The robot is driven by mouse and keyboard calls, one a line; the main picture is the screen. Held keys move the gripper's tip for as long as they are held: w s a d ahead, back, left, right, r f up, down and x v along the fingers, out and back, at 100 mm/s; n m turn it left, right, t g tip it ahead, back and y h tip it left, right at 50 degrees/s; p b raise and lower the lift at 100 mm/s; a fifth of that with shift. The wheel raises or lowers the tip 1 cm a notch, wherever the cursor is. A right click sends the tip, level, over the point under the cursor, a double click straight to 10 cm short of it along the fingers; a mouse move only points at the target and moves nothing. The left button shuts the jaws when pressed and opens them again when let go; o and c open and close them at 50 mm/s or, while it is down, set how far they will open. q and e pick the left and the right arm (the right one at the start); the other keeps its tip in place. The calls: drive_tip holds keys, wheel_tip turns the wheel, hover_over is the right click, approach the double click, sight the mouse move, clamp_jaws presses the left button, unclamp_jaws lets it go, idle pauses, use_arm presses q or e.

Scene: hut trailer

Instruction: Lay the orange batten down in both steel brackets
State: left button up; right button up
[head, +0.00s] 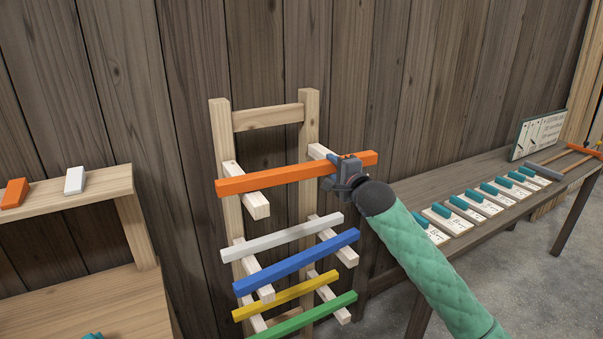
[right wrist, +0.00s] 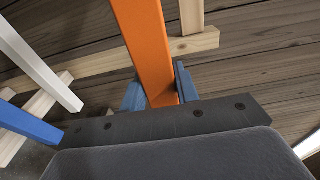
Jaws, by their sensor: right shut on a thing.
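The orange batten (head: 270,175) lies across the top pair of pale wooden arms on a rack against the wall. My right gripper (head: 343,178) is shut on it, right of its middle, and its right end sticks out past the gripper. In the right wrist view the batten (right wrist: 143,40) runs between the two blue fingers (right wrist: 160,95). I cannot tell whether the batten still rests on the rack arms or is just clear of them. My left gripper is not in view. I cannot make out the steel brackets in either view.
White (head: 290,239), blue (head: 300,262), yellow (head: 285,301) and green (head: 310,317) battens lie on the rack arms below. A wooden shelf (head: 100,190) stands left. A long bench (head: 480,165) at right holds several teal-topped blocks and a grey bar (head: 547,173).

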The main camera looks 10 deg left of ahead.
drive_tip(key=shift+r+p, duration=1.05)
drive_tip(key=shift+r, duration=0.45)
drive_tip(key=shift+s+d, duration=0.1)
drive_tip(key=p+v, duration=0.4)
drive_tip(key=v, duration=1)
idle(0.3)
